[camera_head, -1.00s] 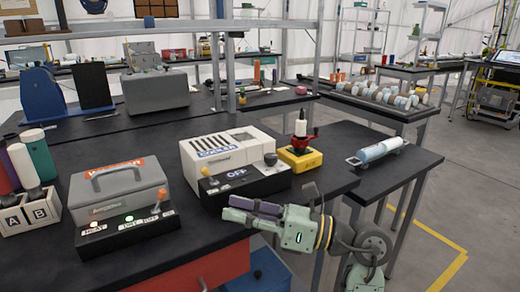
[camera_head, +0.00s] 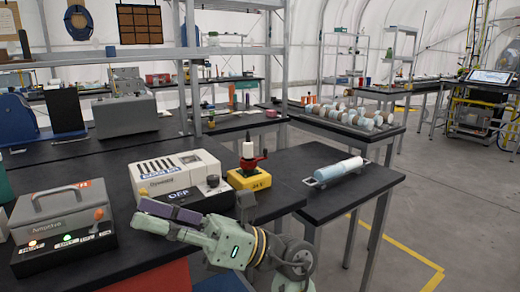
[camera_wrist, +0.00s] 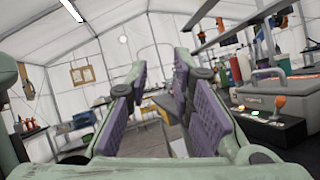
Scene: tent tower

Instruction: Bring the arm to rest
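My arm reaches in low at the middle of the head view, with my gripper (camera_head: 150,213) pointing left at the front edge of the black workbench (camera_head: 95,160). The gripper has pale green fingers with purple pads. In the wrist view, my gripper (camera_wrist: 158,98) has a clear gap between its pads, with nothing held. In the head view it lies in front of the white boxy machine (camera_head: 173,172) with an OFF panel. I cannot tell its exact distance from the bench edge.
A grey-lidded heater box (camera_head: 62,212) stands left on the bench. A yellow-based device (camera_head: 249,179) with a red handle stands near the bench's right end. Open floor (camera_head: 430,205) lies to the right.

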